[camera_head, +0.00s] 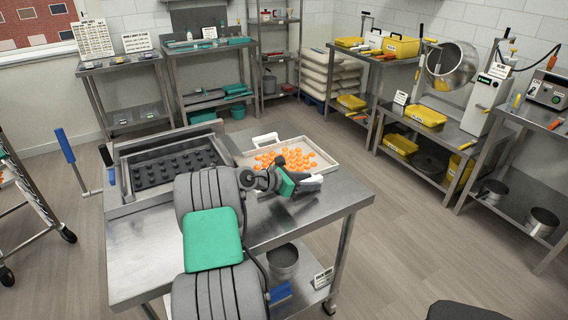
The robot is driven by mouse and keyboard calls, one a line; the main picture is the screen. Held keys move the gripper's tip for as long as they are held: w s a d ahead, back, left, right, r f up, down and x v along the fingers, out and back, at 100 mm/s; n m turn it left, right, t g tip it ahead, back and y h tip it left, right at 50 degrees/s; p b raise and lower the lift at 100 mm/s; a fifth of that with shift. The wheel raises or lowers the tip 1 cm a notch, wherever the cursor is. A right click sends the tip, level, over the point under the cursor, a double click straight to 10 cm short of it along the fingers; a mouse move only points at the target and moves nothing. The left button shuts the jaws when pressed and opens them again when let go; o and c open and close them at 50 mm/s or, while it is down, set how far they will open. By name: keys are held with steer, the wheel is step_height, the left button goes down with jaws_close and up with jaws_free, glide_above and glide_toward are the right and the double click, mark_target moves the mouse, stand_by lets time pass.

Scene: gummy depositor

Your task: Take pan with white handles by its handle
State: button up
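The pan (346,171) is a shallow light metal tray with many orange pieces on its floor, on the steel table (150,255). One white handle (265,139) sticks up at its far left side. My gripper (309,183) is at the pan's near side, low over the table. A white piece shows at the gripper's tip; it looks like the pan's near handle, partly hidden. I cannot tell whether the fingers are open or shut on it. My arm hides the pan's near left corner.
A machine with a dark mould tray (177,168) and a blue lever (65,146) stands left of the pan. A steel pot (284,262) is on the lower shelf. Workbenches line the back and right walls.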

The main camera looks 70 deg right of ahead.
jaws_close()
steer(key=shift+r, duration=0.1)
stand_by(1.1)
